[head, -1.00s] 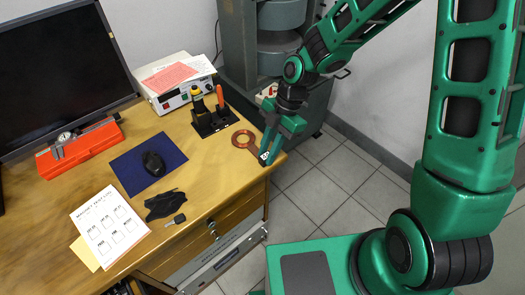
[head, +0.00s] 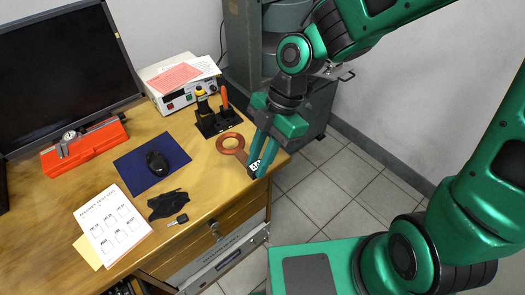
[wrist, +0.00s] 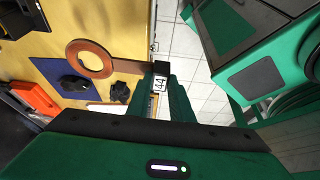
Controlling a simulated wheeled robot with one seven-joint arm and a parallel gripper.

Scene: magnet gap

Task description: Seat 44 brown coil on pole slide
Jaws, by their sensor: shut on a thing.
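The brown coil (head: 231,142) is a flat ring with a short handle and a dark end block. In the wrist view the brown coil (wrist: 74,58) extends left from the fingers, and a white tag reading 44 (wrist: 160,84) shows at its handle end. My gripper (head: 258,165) is shut on the handle end, at the right edge of the desk. The ring is over the desk top; I cannot tell its exact height. The grey magnet (head: 285,40) stands behind my arm at the back. Its pole slide cannot be made out, and my arm hides part of it.
The wooden desk (head: 200,160) holds a tool stand (head: 216,120) with screwdrivers just behind the coil, a white power supply (head: 182,85), a blue mat (head: 130,170) with a mouse, and an orange case (head: 85,147). Tiled floor (head: 340,190) is clear right of the desk.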

